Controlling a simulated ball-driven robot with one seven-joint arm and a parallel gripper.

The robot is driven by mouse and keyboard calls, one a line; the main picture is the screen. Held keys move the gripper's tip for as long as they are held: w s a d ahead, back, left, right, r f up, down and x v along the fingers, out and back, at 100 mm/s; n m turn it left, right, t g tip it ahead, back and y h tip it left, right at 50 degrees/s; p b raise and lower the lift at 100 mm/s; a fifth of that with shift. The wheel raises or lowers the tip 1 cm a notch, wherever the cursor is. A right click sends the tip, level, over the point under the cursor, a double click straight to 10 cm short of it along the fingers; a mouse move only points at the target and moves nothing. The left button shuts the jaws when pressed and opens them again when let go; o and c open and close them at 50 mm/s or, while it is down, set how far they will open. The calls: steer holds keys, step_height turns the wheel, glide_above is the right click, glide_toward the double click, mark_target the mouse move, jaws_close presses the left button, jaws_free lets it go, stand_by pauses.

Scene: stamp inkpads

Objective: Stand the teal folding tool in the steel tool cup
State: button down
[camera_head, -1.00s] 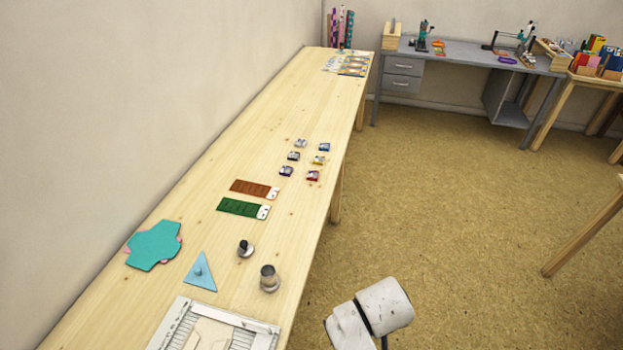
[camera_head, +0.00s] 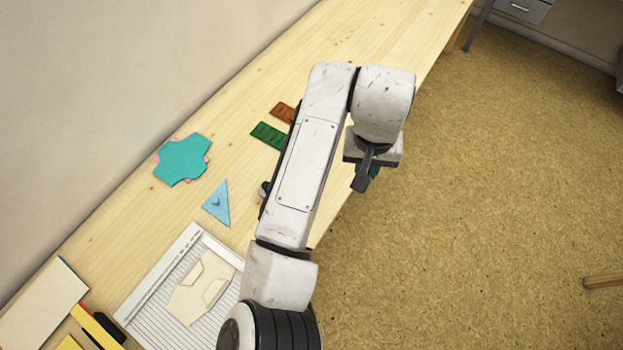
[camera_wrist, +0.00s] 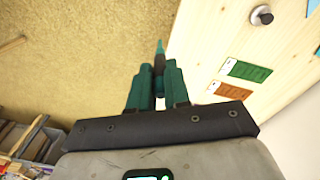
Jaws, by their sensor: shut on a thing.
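My gripper (camera_wrist: 158,82) is shut on the teal folding tool (camera_wrist: 159,52), whose pointed tip sticks out beyond the fingers in the wrist view. In the head view my gripper (camera_head: 364,174) hangs past the right edge of the table, over the floor side, and the tool is barely distinguishable there.
On the pale wood table (camera_head: 110,215) lie a green card (camera_head: 268,135), a brown card (camera_head: 283,112), a teal paper shape (camera_head: 182,160), a blue triangle (camera_head: 218,203) and a scoring board (camera_head: 150,290).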

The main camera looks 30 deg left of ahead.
steer(key=s+a+n+p, duration=0.1)
steer(key=s+a+n, duration=0.2)
steer(key=s+a, duration=1)
steer(key=shift+s+a+r+g, duration=0.15)
steer(key=shift+s+r+g, duration=0.2)
steer(key=shift+s, duration=0.25)
step_height(320, 180, down, 11)
steer(key=b, duration=0.5)
steer(key=c, duration=1)
jaws_free()
